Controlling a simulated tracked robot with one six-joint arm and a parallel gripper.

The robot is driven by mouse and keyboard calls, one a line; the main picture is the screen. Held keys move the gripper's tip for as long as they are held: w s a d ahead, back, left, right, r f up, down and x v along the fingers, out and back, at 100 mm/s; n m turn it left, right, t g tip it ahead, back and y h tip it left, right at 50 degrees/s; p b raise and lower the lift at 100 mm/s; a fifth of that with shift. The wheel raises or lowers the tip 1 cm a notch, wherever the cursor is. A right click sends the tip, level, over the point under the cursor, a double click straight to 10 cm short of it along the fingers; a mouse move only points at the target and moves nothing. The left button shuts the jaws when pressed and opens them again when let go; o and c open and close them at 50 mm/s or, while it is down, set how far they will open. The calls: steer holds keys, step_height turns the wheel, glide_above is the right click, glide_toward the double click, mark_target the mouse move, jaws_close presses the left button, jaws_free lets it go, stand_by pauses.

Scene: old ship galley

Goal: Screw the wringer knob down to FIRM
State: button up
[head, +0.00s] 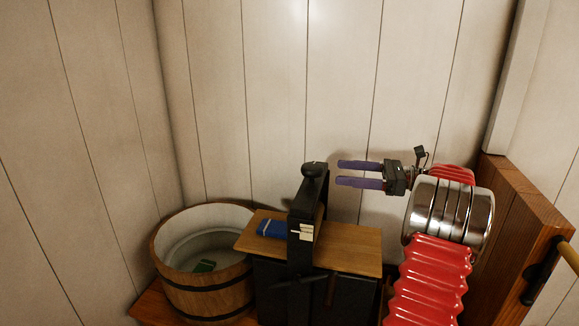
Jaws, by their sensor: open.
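The wringer (294,235) is a dark upright frame standing across a wooden board. Its black knob (315,170) sits on top of the frame. A small pale plate with a dark mark (302,232) is on the frame's front; I cannot read its marks. My gripper (338,173) is to the right of the knob at about its height in the picture. Its two purple fingers point left, parted one above the other, with nothing between them. The fingertips appear apart from the knob; the depth between them is hard to tell.
A blue folded item (271,228) lies on the wooden board (350,243). A dark crank (331,289) hangs in front. A wooden panel (530,215) stands right; plank walls close behind.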

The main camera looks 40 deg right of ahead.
mark_target(304, 164)
steer(key=shift+w+a, duration=0.1)
steer(key=shift+w, duration=0.05)
steer(key=x, duration=1.3)
steer(key=shift+w+a, duration=0.15)
steer(key=shift+a, duration=0.05)
steer(key=c, duration=1)
steer(key=shift+c, duration=0.2)
steer(key=shift+m+t+h, duration=0.3)
steer(key=shift+h, duration=0.1)
steer(key=shift+w+d+m+t+h, duration=0.15)
steer(key=shift+d+m+t+h, duration=0.4)
steer(key=shift+m+h, duration=1.2)
steer(key=shift+w+d+m+t+h, duration=0.3)
steer(key=shift+m+t+h, duration=0.55)
steer(key=shift+h, duration=1.55)
steer(key=shift+w+d+m+t+h, duration=0.1)
steer(key=shift+d+m+t+h, duration=0.35)
steer(key=shift+m+h, duration=1.4)
steer(key=shift+s+d+h, duration=0.1)
steer(key=shift+d+h, duration=0.05)
steer(key=shift+h, duration=0.15)
